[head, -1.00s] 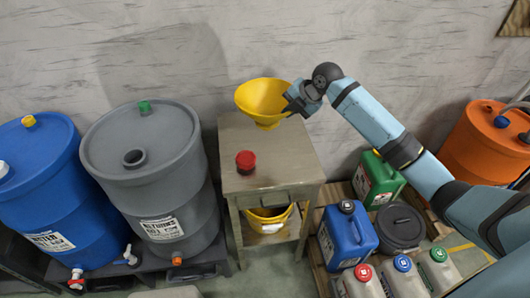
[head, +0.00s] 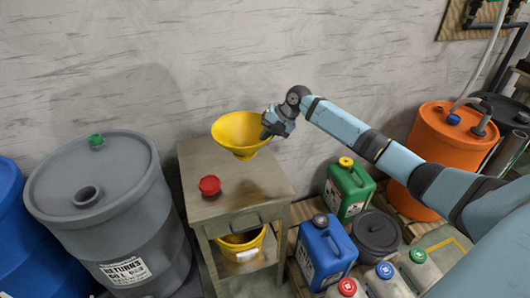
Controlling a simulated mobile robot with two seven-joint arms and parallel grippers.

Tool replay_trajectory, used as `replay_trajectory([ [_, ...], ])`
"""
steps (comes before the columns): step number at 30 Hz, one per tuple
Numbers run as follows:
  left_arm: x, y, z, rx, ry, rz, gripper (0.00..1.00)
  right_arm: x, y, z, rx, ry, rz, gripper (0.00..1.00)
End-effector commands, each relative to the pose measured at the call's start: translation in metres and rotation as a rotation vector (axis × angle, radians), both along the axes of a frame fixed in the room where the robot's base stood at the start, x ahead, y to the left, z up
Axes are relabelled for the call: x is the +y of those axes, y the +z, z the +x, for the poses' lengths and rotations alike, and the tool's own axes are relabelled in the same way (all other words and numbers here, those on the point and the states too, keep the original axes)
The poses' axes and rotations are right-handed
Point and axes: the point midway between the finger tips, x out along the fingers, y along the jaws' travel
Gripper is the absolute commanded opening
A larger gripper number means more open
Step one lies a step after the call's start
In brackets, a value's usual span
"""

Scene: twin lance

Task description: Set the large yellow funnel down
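The large yellow funnel (head: 238,128) is wide and upright, mouth up, over the back part of the small wooden table (head: 200,160). Its lower end is at or just above the tabletop; I cannot tell whether it touches. My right gripper (head: 267,130) is at the funnel's right rim and looks shut on it, though the fingertips are small and partly hidden. My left gripper is out of view.
A red cap (head: 209,185) sits on the tabletop at the front left. A yellow bucket (head: 241,245) is on the shelf below. A grey drum (head: 110,210) stands left; green (head: 350,185) and blue (head: 322,250) canisters stand right. The tabletop's front right is clear.

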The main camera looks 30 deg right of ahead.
Motion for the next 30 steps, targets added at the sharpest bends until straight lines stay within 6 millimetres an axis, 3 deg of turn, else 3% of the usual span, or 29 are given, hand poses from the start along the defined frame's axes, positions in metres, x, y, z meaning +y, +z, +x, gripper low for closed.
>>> replay_trajectory([
  [16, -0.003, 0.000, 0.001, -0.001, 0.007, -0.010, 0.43, 0.001, -0.063, 0.000, 0.001, 0.000, 0.002, 0.00],
  [27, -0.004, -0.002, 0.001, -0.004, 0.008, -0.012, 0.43, 0.000, -0.070, 0.000, -0.001, 0.000, 0.001, 0.00],
  [30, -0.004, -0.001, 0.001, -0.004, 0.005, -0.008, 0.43, 0.000, -0.068, 0.000, 0.000, 0.000, 0.000, 0.25],
])
